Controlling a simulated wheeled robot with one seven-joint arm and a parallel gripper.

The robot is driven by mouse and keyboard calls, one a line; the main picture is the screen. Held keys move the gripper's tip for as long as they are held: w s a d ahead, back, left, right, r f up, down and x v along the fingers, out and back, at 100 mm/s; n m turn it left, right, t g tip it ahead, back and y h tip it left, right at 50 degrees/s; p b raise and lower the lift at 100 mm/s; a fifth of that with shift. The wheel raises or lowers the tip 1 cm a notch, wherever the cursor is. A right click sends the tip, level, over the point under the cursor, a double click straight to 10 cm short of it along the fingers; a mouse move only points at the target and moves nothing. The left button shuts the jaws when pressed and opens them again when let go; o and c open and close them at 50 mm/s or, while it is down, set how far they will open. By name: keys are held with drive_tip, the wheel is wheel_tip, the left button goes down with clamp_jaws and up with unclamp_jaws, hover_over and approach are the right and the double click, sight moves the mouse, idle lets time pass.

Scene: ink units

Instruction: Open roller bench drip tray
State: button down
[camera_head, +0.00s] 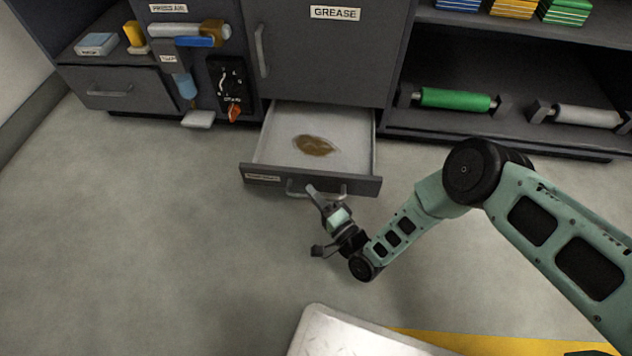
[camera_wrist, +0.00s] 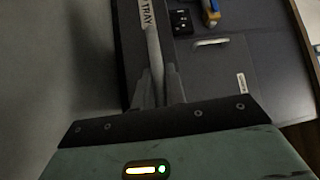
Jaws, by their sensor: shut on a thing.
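The drip tray (camera_head: 275,143) is a shallow grey drawer under the grease cabinet, and it stands pulled out from the bench. A brown stain lies on its floor. Its dark front has a label and a bar handle (camera_head: 300,190). My gripper (camera_head: 312,192) is at the handle, in front of the tray. In the wrist view, the two fingers (camera_wrist: 159,88) are shut on the handle (camera_wrist: 152,50), which runs up between them beside the tray's front with the word TRAY. The grip's far side is hidden.
The closed grease cabinet door (camera_head: 320,60) stands above the tray. Right, a shelf holds a green roller (camera_head: 455,99) and a grey roller (camera_head: 585,116). The floor in front is clear.

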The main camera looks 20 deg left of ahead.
drive_tip(key=shift+s+d+p, duration=0.15)
drive_tip(key=shift+s+d, duration=0.05)
drive_tip(key=shift+s, duration=0.55)
drive_tip(key=shift+s+d+p, duration=0.15)
drive_tip(key=shift+s+d, duration=0.05)
drive_tip(key=shift+s, duration=0.5)
drive_tip(key=c, duration=1.5)
unclamp_jaws()
drive_tip(key=shift+o, duration=0.2)
drive_tip(key=shift+d+f, duration=0.1)
